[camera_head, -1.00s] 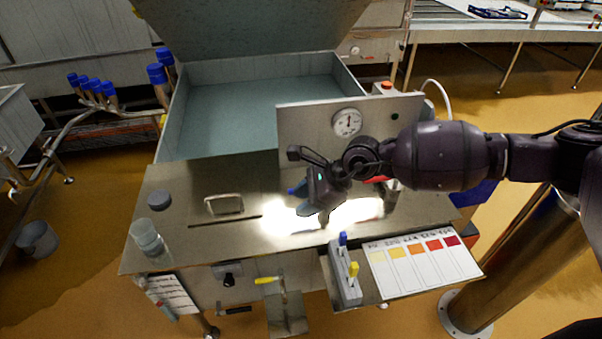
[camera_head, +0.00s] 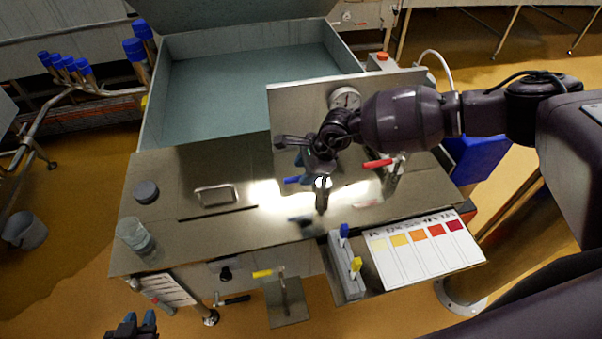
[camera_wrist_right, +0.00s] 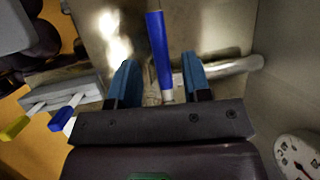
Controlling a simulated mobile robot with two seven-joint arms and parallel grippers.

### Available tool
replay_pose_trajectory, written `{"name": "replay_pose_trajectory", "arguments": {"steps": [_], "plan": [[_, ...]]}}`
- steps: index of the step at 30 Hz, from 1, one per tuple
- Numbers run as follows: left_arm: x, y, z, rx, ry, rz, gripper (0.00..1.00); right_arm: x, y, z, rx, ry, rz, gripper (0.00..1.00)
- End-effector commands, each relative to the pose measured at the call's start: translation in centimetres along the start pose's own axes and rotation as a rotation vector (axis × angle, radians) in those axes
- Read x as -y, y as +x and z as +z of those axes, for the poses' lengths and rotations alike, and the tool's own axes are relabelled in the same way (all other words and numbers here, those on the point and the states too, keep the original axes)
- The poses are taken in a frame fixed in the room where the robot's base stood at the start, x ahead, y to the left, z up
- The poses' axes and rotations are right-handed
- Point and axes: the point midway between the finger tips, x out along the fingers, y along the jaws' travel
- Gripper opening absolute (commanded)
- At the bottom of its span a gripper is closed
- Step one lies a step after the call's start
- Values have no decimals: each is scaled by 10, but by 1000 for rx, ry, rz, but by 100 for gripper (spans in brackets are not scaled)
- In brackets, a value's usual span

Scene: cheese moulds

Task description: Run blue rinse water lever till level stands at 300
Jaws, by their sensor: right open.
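In the right wrist view the blue lever (camera_wrist_right: 159,50) lies between the two blue fingers of my right gripper (camera_wrist_right: 162,82), with a gap on each side. In the head view my right gripper (camera_head: 320,190) is open at the lever and hides part of it. The round dial (camera_head: 344,98) is partly covered by my right arm; it also shows at the edge of the right wrist view (camera_wrist_right: 297,158). Its reading is not legible. My left gripper (camera_head: 139,322) is open and empty at the bottom left.
A red lever (camera_head: 378,163) is to the right of the blue one. The vat (camera_head: 245,90) is behind.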

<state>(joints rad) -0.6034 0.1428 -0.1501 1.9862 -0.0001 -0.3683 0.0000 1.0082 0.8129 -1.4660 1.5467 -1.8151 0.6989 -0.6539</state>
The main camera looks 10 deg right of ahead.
Motion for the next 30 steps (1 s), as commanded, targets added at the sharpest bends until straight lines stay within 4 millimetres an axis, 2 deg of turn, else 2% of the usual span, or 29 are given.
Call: {"name": "replay_pose_trajectory", "arguments": {"steps": [6, 17, 20, 26, 30], "plan": [[0, 1, -3, -7, 1, 1, 29, 0, 21, 0, 1, 0, 0, 44], [0, 1, -3, -7, 0, 1, 29, 0, 25, 0, 1, 1, 0, 44], [0, 1, -3, -7, 0, 1, 29, 0, 25, 0, 1, 1, 0, 32], [0, 0, -2, -4, 0, 0, 29, 0, 25, 0, 1, 1, 0, 1], [0, -1, 0, -1, -1, 0, 29, 0, 25, 0, 1, 1, 0, 0]]}}
